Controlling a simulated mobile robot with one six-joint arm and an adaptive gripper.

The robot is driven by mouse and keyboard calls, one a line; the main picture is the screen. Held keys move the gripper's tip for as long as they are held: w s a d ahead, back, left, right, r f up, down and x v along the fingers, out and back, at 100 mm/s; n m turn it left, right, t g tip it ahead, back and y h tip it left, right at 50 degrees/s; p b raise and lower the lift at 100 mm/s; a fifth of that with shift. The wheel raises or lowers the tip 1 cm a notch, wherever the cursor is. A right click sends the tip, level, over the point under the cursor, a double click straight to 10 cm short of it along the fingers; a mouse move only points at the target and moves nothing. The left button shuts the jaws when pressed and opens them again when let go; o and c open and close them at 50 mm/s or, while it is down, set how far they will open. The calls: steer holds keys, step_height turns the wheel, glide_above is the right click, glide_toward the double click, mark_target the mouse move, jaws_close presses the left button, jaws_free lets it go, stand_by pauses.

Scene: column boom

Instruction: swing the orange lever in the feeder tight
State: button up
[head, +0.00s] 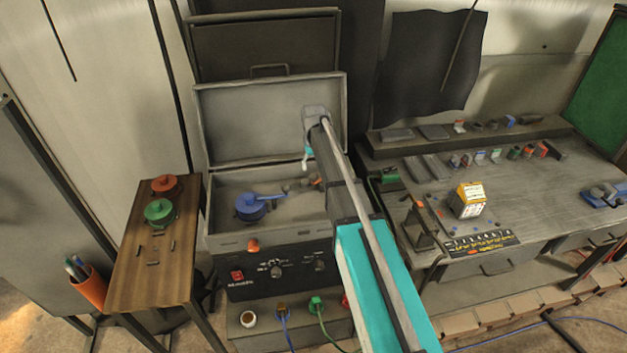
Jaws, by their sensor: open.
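The feeder (212,178) is a grey box with its lid raised, standing in the middle of the head view. A small orange part (318,182), which looks like the orange lever, shows inside at the right, mostly hidden behind my arm. Small grey-brown pieces lie just left of it. A blue round part with a blue handle (252,207) sits in the left of the box, its handle pointing right. My gripper (305,166) hangs from the arm's end over the right part of the box, open. It appears apart from the orange part; the exact gap cannot be told.
A wooden side table (150,280) at left holds a red round part (165,185) and a green one (159,211). A control panel (290,268) is below the box. A workbench (530,195) at right carries a yellow box (467,200) and small items. The raised lid (250,120) stands behind.

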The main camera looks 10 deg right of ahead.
mark_target(314, 174)
steer(key=shift+f+b, duration=2.15)
steer(key=shift+f, duration=0.3)
jaws_close()
